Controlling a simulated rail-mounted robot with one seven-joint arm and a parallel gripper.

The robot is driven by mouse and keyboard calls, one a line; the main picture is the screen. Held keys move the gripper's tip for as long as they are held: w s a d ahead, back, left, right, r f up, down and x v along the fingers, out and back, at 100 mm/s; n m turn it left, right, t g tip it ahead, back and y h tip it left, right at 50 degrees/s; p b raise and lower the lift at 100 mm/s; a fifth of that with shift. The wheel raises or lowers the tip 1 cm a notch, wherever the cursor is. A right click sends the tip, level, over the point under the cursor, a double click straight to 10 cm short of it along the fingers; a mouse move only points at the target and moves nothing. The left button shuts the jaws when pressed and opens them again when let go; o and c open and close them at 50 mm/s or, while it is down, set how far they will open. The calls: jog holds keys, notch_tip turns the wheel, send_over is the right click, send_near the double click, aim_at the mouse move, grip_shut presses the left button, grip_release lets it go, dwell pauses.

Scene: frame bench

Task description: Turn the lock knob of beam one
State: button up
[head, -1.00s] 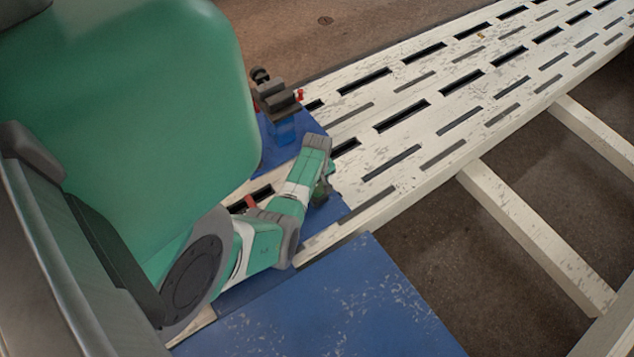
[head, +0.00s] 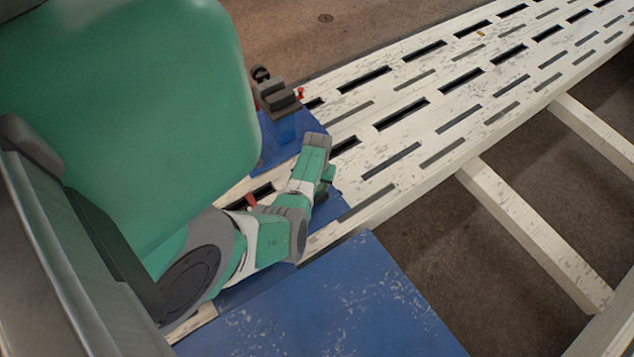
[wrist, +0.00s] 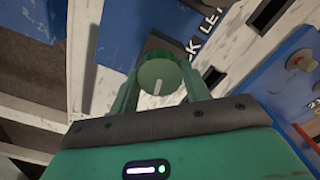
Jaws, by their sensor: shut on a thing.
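The lock knob (wrist: 158,72) is a round green knob with a short white mark, seen in the wrist view. The mark lies toward my palm on its face. My gripper (wrist: 160,84) has a green finger on each side of the knob and is shut on it. In the head view my gripper (head: 326,180) is at the near edge of the slotted white beam (head: 400,115), partly behind my own arm. The knob cannot be made out there.
Partly covered lettering (wrist: 206,32) is beside the knob. A blue block (wrist: 285,80) with a pale round knob (wrist: 301,60) stands at right. In the head view a dark clamp-like fixture (head: 280,98) stands beyond my arm, and a blue panel (head: 330,300) lies in front.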

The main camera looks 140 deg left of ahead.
jog(key=shift+m, duration=1.1)
jog(key=o, duration=1)
jog(key=shift+r, duration=0.1)
notch_tip(320, 180, up, 8)
jog(key=p, duration=0.4)
